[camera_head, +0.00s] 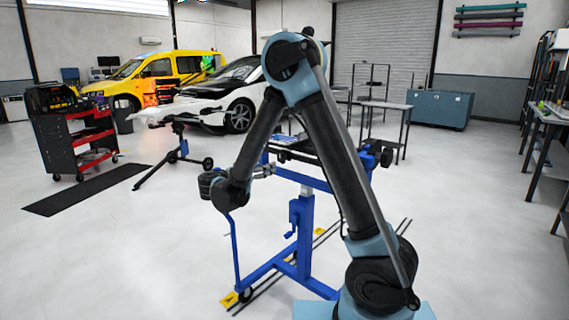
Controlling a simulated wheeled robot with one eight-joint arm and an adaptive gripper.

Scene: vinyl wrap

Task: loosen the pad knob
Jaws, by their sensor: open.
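A blue stand (304,235) stands on the floor in front of me, partly hidden behind my arm. Dark round parts (386,157) show at the right end of its upper frame. I cannot tell which part is the pad knob. My arm bends over the stand and its wrist comes down at the stand's left. A small grey end piece beside the wrist, partly covered, appears to be my gripper (264,170). It is open, close to the left part of the upper frame. I cannot make out contact with anything.
A red tool cart (78,145) and a black mat (88,190) are at the left. A yellow van (170,68) and a white car (238,100) stand behind. A workbench (545,112) lines the right. The floor between stand and workbench is clear.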

